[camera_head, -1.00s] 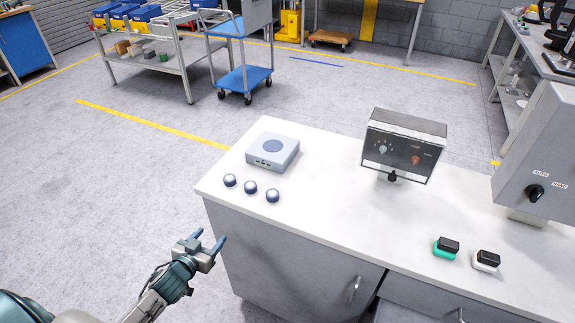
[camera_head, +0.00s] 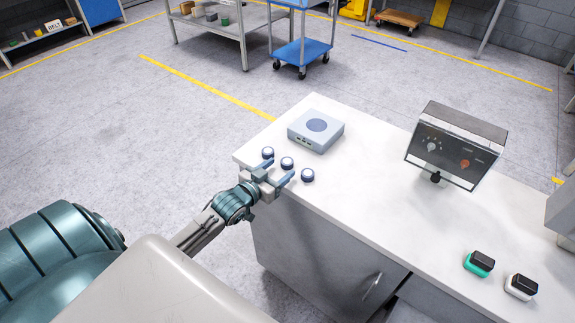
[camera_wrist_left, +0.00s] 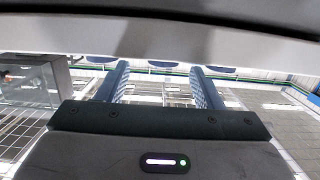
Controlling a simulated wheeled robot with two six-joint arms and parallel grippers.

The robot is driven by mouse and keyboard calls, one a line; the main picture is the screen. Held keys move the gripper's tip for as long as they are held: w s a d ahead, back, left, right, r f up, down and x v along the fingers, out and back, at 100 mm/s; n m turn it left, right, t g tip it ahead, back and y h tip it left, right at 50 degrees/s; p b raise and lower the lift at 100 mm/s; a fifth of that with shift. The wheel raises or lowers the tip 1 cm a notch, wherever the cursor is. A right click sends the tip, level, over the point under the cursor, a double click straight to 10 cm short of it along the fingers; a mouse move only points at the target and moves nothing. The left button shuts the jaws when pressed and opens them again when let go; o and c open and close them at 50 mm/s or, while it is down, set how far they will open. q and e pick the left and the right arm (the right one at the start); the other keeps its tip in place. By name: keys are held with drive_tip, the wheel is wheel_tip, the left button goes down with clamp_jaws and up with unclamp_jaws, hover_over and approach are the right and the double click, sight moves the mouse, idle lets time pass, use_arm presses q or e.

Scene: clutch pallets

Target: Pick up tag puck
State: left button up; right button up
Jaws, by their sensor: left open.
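Three small round pucks with dark rims and pale tops stand in a row near the left corner of the white counter: a left one (camera_head: 267,153), a middle one (camera_head: 287,163) and a right one (camera_head: 307,175). Behind them sits a light grey box (camera_head: 316,130) with a round blue-grey disc on top. My left gripper (camera_head: 281,172) is open at the counter's edge, its blue fingers pointing toward the pucks. Nothing shows held between its fingers in the left wrist view (camera_wrist_left: 159,70). I cannot tell whether a finger touches a puck. My right gripper is not in view.
A control box (camera_head: 455,145) with knobs stands on the counter (camera_head: 375,195) to the right. A green-based button (camera_head: 479,263) and a white-based button (camera_head: 521,287) are near the front right. A blue cart (camera_head: 301,52) stands on the floor behind.

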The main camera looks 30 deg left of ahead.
sight(283, 165)
use_arm(q)
drive_tip(key=shift+w+a, duration=0.1)
drive_tip(key=shift+w, duration=0.35)
drive_tip(key=w, duration=0.2)
drive_tip(key=w+f, duration=0.1)
drive_tip(key=w, duration=0.1)
drive_tip(key=shift+w, duration=0.2)
drive_tip(key=shift+r, duration=0.1)
drive_tip(key=c, duration=1)
